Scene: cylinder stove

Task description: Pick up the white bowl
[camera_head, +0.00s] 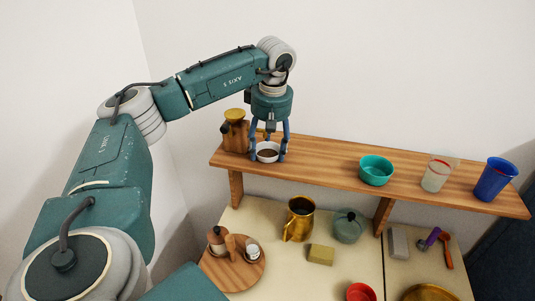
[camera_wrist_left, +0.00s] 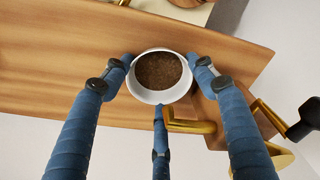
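The white bowl (camera_head: 267,157) stands on the wooden shelf (camera_head: 320,172), near its left end. It holds something dark brown and grainy, which fills much of the bowl in the left wrist view (camera_wrist_left: 160,92). My left gripper (camera_head: 268,156) points down over the bowl, its blue fingers around the outside. In the left wrist view, two fingertips sit at the bowl's left and right sides and a third at its lower edge. They are at or very near the wall; I cannot tell if they press on it. My right gripper is not in view.
A wooden grinder with a brass top (camera_head: 236,134) stands close left of the bowl. A teal bowl (camera_head: 376,170), a clear cup (camera_head: 437,175) and a blue cup (camera_head: 495,179) stand further right. A brass jug (camera_head: 299,219) and green pot (camera_head: 348,226) stand below the shelf.

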